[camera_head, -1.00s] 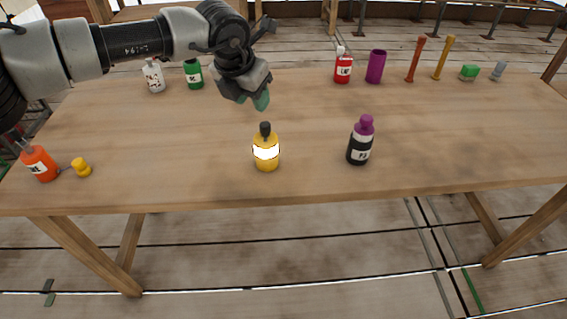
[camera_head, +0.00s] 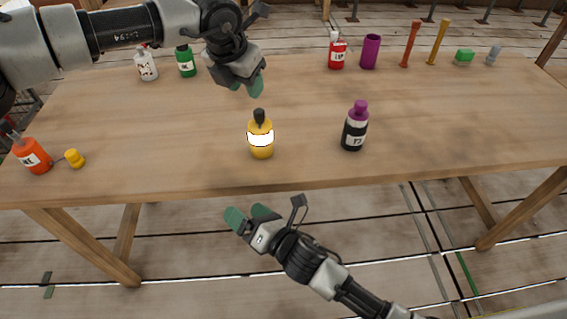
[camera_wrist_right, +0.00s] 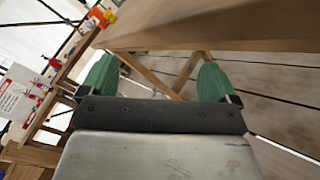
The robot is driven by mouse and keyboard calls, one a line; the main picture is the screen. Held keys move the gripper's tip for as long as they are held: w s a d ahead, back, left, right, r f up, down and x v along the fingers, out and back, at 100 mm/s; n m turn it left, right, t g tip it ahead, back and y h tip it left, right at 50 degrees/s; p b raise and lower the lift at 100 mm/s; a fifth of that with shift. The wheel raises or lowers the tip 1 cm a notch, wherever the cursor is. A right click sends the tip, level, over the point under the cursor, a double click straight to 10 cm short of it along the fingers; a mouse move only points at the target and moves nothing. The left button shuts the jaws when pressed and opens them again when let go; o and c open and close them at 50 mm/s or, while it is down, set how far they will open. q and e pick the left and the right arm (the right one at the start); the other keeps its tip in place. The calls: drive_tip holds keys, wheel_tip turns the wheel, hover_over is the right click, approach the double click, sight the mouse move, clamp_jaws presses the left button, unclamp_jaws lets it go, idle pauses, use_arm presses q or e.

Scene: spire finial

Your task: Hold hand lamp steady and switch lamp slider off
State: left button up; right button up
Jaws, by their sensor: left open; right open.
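The hand lamp appears to be the yellow bottle-shaped item (camera_head: 261,151) with a bright white glowing band and a black top. It stands upright near the table's front edge, left of centre. I cannot make out its slider. My left gripper (camera_head: 247,83) is open and empty above the table, behind the lamp in the head view. My right gripper (camera_head: 249,214) is open and empty, in front of and below the table's front edge. Its two green fingers, apart, show in the right wrist view (camera_wrist_right: 158,78); the lamp cannot be made out there.
A black and purple bottle (camera_head: 354,130) stands right of the lamp. An orange bottle (camera_head: 32,156) and a yellow knob-like piece (camera_head: 75,158) are at the left. Red bottle (camera_head: 337,52), purple cup (camera_head: 370,52) and other items line the back. The wooden table (camera_head: 450,120) is clear at front right.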

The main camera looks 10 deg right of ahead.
wheel_tip(320, 180, up, 6)
drive_tip(key=n+y, duration=0.2)
drive_tip(key=n, duration=0.2)
drive_tip(key=n+t+h, duration=0.1)
drive_tip(key=t+h, duration=0.3)
drive_tip(key=h, duration=0.2)
approach(266, 143)
drive_tip(key=shift+r+x, duration=0.2)
drive_tip(key=shift+x, duration=0.95)
drive_tip(key=shift+w+r, duration=0.1)
drive_tip(key=shift+w, duration=0.15)
drive_tip(key=x, duration=1)
drive_tip(key=shift+f, duration=0.35)
